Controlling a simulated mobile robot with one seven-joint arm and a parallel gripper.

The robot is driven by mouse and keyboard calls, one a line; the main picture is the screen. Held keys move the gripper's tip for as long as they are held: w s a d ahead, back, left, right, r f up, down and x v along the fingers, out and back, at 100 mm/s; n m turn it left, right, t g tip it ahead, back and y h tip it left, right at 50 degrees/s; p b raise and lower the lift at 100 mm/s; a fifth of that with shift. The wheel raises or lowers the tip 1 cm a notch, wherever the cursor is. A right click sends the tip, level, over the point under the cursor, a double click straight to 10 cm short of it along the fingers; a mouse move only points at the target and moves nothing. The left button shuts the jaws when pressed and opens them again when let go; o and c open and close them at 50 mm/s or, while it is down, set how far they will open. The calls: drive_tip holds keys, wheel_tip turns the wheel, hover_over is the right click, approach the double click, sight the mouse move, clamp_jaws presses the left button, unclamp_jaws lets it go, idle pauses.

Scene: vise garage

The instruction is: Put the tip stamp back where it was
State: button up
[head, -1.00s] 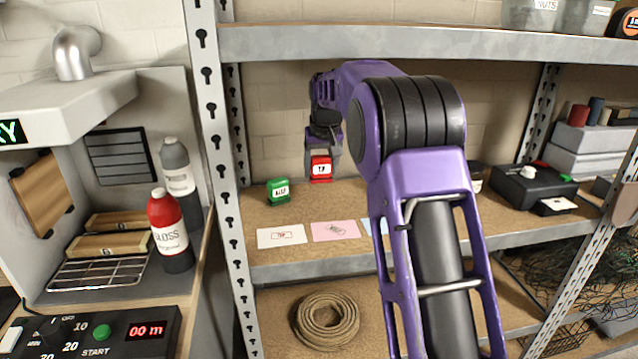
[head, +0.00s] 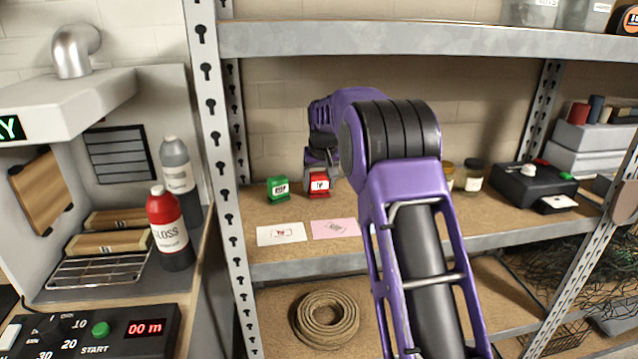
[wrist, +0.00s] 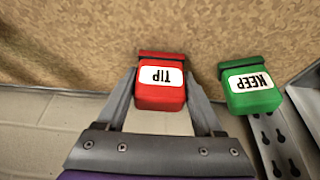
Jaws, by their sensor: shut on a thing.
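The red tip stamp (head: 318,185) is between the fingers of my gripper (head: 319,172), at the back of the shelf board. The wrist view shows the stamp (wrist: 161,88) with its white TIP label, upside down in the picture, and a finger of my gripper (wrist: 161,100) against each side. Its base is at or very close to the board; I cannot tell whether it touches. The green keep stamp (head: 278,189) stands just left of it in the head view, with a small gap. It also shows at the right in the wrist view (wrist: 252,88).
A white card (head: 281,234) with a red mark and a pink card (head: 335,229) lie at the shelf's front. A slotted metal post (head: 212,120) rises left of the stamps. Jars (head: 473,176) and a black box (head: 533,186) stand farther right. An upper shelf (head: 400,40) hangs above.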

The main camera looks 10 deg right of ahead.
sight(319, 172)
drive_tip(key=shift+f, duration=0.15)
drive_tip(key=o, duration=1.1)
drive_tip(key=shift+c, duration=0.2)
drive_tip(key=shift+f, duration=0.15)
drive_tip(key=v, duration=0.7)
drive_tip(key=shift+w+d+r+p, duration=0.15)
drive_tip(key=shift+w+r+p, duration=0.15)
drive_tip(key=shift+r, duration=0.2)
drive_tip(key=shift+f, duration=0.1)
drive_tip(key=x, duration=0.7)
drive_tip(key=shift+s+f, duration=0.2)
drive_tip(key=shift+s, duration=0.1)
drive_tip(key=r, duration=0.5)
drive_tip(key=shift+s+r, duration=0.15)
drive_tip(key=shift+s, duration=0.05)
